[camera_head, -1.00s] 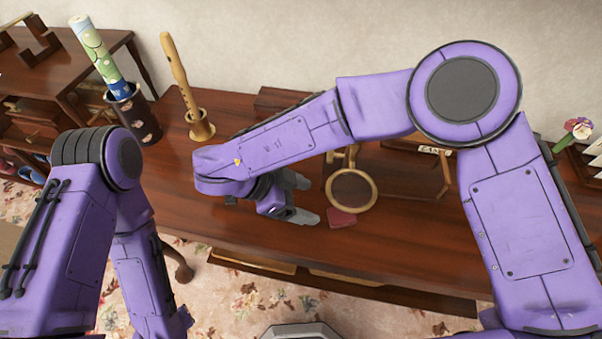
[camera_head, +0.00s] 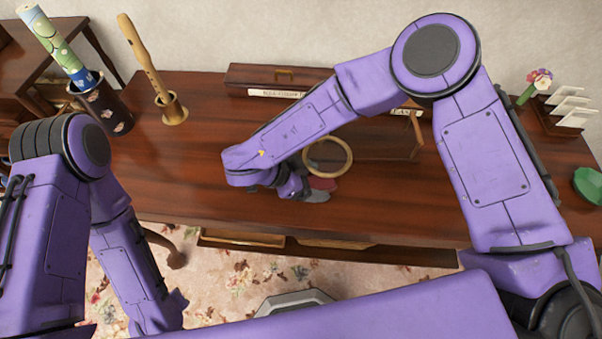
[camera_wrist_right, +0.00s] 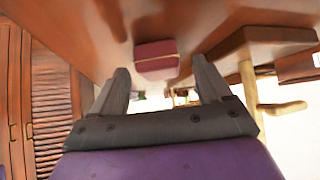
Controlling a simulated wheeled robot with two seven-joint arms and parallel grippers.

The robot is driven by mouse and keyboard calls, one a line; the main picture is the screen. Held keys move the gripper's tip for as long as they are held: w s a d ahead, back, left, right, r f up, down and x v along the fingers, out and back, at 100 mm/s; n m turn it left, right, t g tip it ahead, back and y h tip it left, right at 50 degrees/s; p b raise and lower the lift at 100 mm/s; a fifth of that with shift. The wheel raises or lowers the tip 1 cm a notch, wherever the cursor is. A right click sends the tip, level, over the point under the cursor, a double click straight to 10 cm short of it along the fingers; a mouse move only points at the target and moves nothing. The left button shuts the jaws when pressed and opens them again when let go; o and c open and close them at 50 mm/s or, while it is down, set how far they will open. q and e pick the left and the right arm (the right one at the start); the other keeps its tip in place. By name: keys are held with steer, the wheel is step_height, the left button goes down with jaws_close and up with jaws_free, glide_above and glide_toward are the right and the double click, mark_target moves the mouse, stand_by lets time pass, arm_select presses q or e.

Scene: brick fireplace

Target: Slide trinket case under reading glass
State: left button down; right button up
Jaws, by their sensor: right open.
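The trinket case, a small dark red box (camera_head: 322,184), lies on the wooden desk just in front of the reading glass. In the right wrist view the red case (camera_wrist_right: 157,58) sits ahead of and between my fingertips. The reading glass (camera_head: 328,157) is a round lens in a pale wooden ring, held above the desk; my right arm hides part of its stand. My right gripper (camera_head: 312,194) is low at the desk beside the case, partly covering it; its fingers (camera_wrist_right: 162,82) are open and empty. My left arm is at the left; its gripper is out of view.
A dark pot (camera_head: 103,108) with rolled paper and a recorder (camera_head: 146,57) in a wooden holder stand at the left. A long wooden box (camera_head: 262,76) is at the back. A letter rack (camera_head: 560,118) and a green object (camera_head: 588,185) are at the right. The desk's left-centre is clear.

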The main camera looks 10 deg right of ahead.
steer(key=shift+d+f, duration=0.25)
steer(key=c, duration=1)
steer(key=o, duration=1.1)
steer(key=shift+c, duration=0.2)
steer(key=shift+a+r, duration=0.1)
steer(key=b+v, duration=0.1)
steer(key=v, duration=0.9)
steer(key=shift+a+r, duration=0.1)
steer(key=shift+r, duration=0.05)
